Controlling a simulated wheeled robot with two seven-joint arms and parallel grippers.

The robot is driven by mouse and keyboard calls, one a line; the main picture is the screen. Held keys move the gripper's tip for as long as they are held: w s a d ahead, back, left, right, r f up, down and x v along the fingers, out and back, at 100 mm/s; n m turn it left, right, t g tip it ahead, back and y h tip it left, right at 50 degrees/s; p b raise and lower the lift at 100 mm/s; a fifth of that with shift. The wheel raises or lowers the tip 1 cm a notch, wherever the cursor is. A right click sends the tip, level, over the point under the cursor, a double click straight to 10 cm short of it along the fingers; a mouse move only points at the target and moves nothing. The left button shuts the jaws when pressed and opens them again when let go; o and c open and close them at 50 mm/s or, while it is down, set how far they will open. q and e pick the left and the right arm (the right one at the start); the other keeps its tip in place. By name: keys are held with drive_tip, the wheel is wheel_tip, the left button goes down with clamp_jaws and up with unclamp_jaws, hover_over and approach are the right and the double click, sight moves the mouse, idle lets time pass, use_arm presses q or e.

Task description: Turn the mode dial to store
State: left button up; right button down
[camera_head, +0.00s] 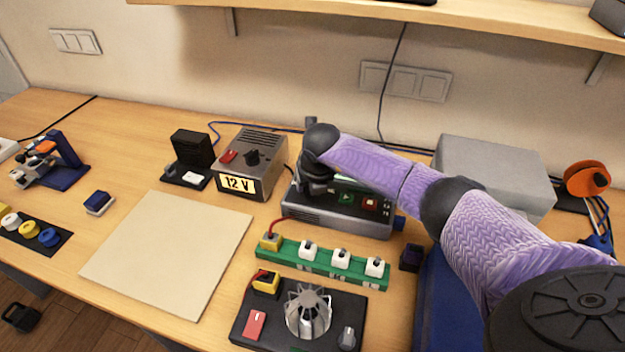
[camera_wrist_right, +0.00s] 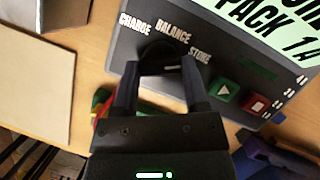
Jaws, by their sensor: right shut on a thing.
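The charger (camera_head: 340,212) is a grey box with a dark panel at the back middle of the bench. In the right wrist view its panel (camera_wrist_right: 200,25) shows the words CHARGE, BALANCE and STORE, from left to right. My right gripper (camera_wrist_right: 162,72) is shut on the black mode dial (camera_wrist_right: 160,50) just below these words. The fingers hide much of the dial, so I cannot tell where it points. In the head view my right wrist covers the dial. My left gripper is not in view.
A green play button (camera_wrist_right: 224,89) and a red button (camera_wrist_right: 255,103) sit right of the dial. A 12 V power supply (camera_head: 250,165) stands left of the charger. A green strip with white plugs (camera_head: 322,262) lies in front. A beige mat (camera_head: 170,250) is clear.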

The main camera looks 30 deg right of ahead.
idle(0.5)
drive_tip(key=shift+c, duration=0.5)
unclamp_jaws()
drive_tip(key=p+v, duration=0.2)
drive_tip(key=v, duration=0.8)
drive_tip(key=shift+p, duration=0.3)
